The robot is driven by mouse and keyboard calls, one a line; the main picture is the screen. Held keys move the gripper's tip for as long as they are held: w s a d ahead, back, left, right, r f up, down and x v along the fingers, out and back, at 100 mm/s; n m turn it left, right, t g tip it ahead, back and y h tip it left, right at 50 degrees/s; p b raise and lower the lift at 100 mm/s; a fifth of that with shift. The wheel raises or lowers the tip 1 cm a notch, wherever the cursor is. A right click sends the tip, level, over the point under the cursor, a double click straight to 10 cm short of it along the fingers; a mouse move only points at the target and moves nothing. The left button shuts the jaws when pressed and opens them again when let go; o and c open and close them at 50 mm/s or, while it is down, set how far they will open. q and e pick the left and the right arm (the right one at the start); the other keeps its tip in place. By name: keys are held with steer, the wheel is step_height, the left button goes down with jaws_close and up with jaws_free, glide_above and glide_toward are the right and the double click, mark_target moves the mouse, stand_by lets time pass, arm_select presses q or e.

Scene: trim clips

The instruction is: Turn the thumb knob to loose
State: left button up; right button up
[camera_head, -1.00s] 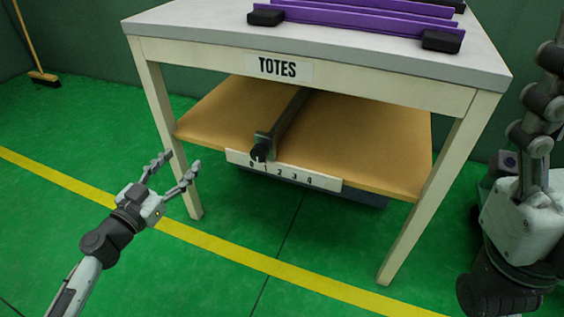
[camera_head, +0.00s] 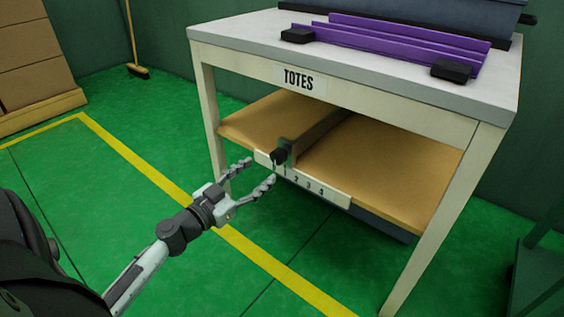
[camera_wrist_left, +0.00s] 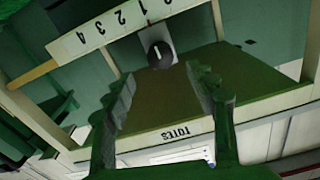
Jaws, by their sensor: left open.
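The thumb knob (camera_head: 279,157) is a small dark round knob at the front end of a grey rail on the table's lower wooden shelf. It sits above a white strip with numbers (camera_head: 317,188). In the left wrist view the knob (camera_wrist_left: 160,54) shows a light pointer mark and lies just beyond my fingertips, between their lines. My left gripper (camera_head: 258,173) is open and empty, in front of the knob and a little to its left and below in the head view. Its fingers do not touch the knob. My right gripper is out of view.
The table (camera_head: 370,95) has a label reading TOTES (camera_head: 299,79) on its front edge and pale legs on both sides. Purple rails (camera_head: 400,45) with black end blocks lie on top. Brown boxes (camera_head: 35,55) and a broom (camera_head: 137,69) stand at the far left. Green floor lies open in front.

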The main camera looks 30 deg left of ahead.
mark_target(275, 159)
arm_select(q)
steer(key=w, duration=0.7)
steer(key=shift+w+d+p, duration=0.2)
steer(key=shift+d+p, duration=0.05)
steer(key=shift+p, duration=0.05)
steer(key=c, duration=1.1)
steer(key=shift+c, duration=0.2)
